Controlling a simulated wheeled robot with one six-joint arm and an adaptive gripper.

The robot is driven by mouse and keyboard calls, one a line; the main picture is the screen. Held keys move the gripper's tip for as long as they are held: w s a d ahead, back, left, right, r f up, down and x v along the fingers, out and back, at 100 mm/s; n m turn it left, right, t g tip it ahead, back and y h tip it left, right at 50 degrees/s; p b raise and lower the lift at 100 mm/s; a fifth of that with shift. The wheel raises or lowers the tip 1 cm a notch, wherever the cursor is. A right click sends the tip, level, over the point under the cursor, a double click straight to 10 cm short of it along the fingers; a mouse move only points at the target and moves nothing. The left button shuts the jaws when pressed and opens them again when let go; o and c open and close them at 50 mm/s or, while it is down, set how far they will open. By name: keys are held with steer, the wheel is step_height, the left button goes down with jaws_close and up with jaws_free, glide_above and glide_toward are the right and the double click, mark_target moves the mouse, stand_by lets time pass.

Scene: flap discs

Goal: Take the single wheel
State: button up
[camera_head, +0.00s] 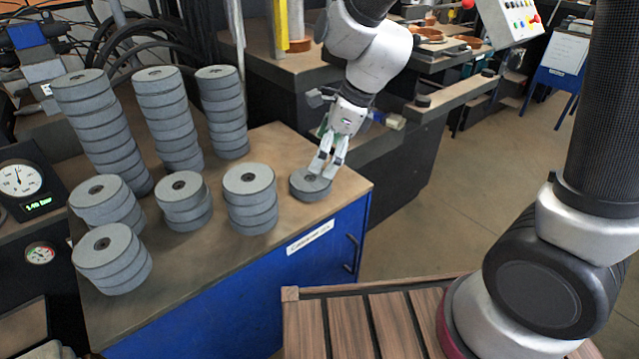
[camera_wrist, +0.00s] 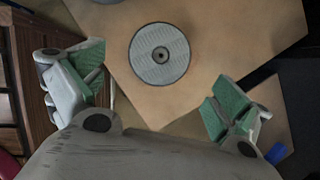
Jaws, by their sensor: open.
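The single wheel (camera_head: 310,186) is a grey disc with a dark centre hole. It lies flat and alone near the right corner of the blue cabinet's wooden top (camera_head: 285,147). In the wrist view the wheel (camera_wrist: 160,56) shows whole, ahead of and between the fingers. My gripper (camera_head: 327,168) is above the wheel in the head view, its fingertips overlapping the wheel's far side in the picture. In the wrist view my gripper (camera_wrist: 158,90) is open, its green-padded fingers wide apart with nothing between the pads. I cannot tell whether a fingertip touches the wheel.
Several stacks of the same grey discs stand to the left, the nearest being a stack (camera_head: 250,200) left of the single wheel. Taller stacks (camera_head: 222,112) stand behind. A pressure gauge (camera_head: 20,178) is at far left. Dark machinery (camera_head: 400,150) stands behind the cabinet's right side.

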mark_target(311, 178)
steer(key=shift+w+m, duration=0.1)
steer(key=shift+m, duration=0.4)
steer(key=shift+f, duration=0.2)
steer(key=x, duration=0.7)
steer(key=shift+a+f, duration=0.15)
steer(key=c, duration=1.2)
